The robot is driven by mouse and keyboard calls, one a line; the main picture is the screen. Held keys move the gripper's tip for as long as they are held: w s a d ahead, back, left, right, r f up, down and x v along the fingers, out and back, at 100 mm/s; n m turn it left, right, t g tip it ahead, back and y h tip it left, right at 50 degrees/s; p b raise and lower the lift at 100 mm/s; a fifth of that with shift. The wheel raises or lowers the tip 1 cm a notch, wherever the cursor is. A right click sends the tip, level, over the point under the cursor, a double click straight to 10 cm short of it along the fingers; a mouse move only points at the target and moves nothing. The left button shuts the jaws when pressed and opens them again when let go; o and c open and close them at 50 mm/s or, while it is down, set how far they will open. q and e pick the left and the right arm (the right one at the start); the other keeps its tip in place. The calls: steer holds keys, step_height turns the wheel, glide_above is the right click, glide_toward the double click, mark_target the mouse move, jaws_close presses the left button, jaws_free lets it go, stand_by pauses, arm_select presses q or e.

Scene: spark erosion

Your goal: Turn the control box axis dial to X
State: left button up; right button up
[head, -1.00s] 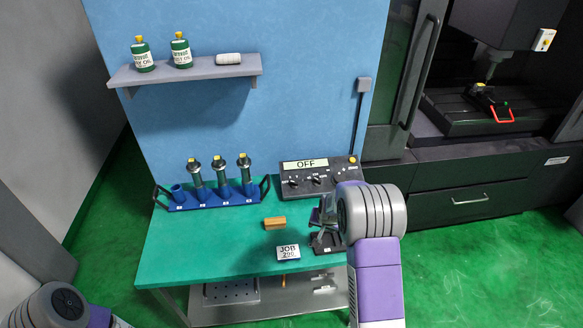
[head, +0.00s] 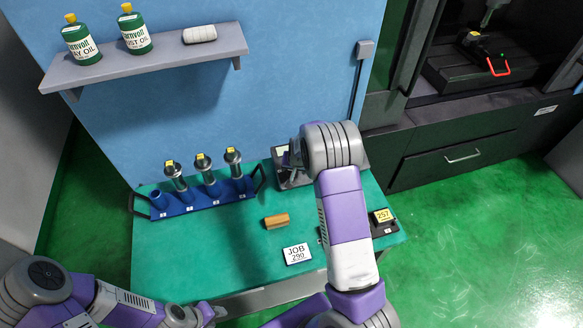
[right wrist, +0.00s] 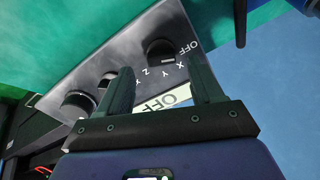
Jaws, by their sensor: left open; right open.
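The control box (head: 283,181) stands at the back right of the green bench, mostly hidden by my right arm. In the right wrist view its dark axis dial (right wrist: 158,48) has OFF, X, Y and Z lettered around it. The display (right wrist: 176,97) reads OFF; I cannot tell exactly which mark the dial's pale line meets. My right gripper (right wrist: 160,78) is open and empty over the box face, its fingers either side of the dial's column and apart from the dial. My left gripper (head: 208,313) is low at the bench's front left, away from the box, open.
A second knob (right wrist: 80,103) is beside the axis dial. A blue rack (head: 200,200) with tool holders stands left of the box. A wooden block (head: 277,221), a JOB card (head: 297,254) and a 257 counter (head: 383,216) are on the bench. A shelf (head: 150,65) hangs above.

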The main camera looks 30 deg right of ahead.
steer(key=shift+x, duration=1.9)
steer(key=shift+w, duration=0.1)
steer(key=c, duration=1.1)
steer(key=shift+o, duration=0.2)
steer(key=shift+a+m, duration=0.1)
steer(key=shift+m, duration=0.4)
steer(key=m, duration=0.2)
steer(key=shift+m+b, duration=0.35)
steer(key=shift+m, duration=0.05)
steer(key=shift+r+m, duration=0.1)
steer(key=shift+m, duration=2.4)
